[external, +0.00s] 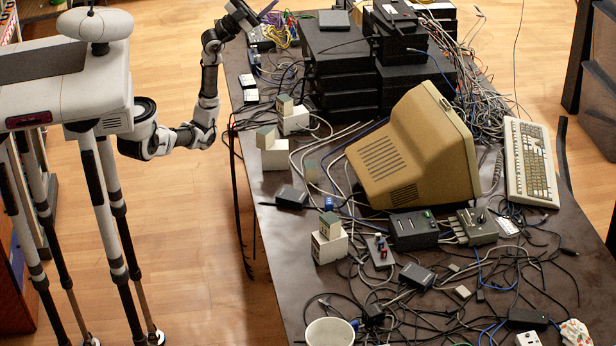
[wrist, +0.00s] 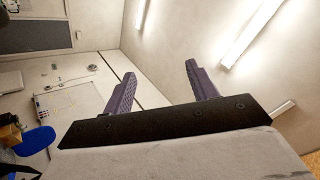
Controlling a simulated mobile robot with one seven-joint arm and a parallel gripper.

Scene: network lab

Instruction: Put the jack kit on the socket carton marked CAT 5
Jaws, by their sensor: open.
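My gripper (external: 264,12) is raised over the far left corner of the table in the external view, at the top edge. In the wrist view my gripper (wrist: 160,82) shows two purple fingers spread apart with nothing between them, facing walls and ceiling lights. Three pale cartons stand along the table's left side: a far one (external: 296,124), a middle one (external: 275,158) and a near one (external: 328,250).
A beige monitor (external: 415,150) fills the table's middle, with stacked black boxes (external: 340,60) behind it and a keyboard (external: 530,160) to its right. Cables and small adapters cover much of the top. A white cup (external: 330,332) stands at the near edge.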

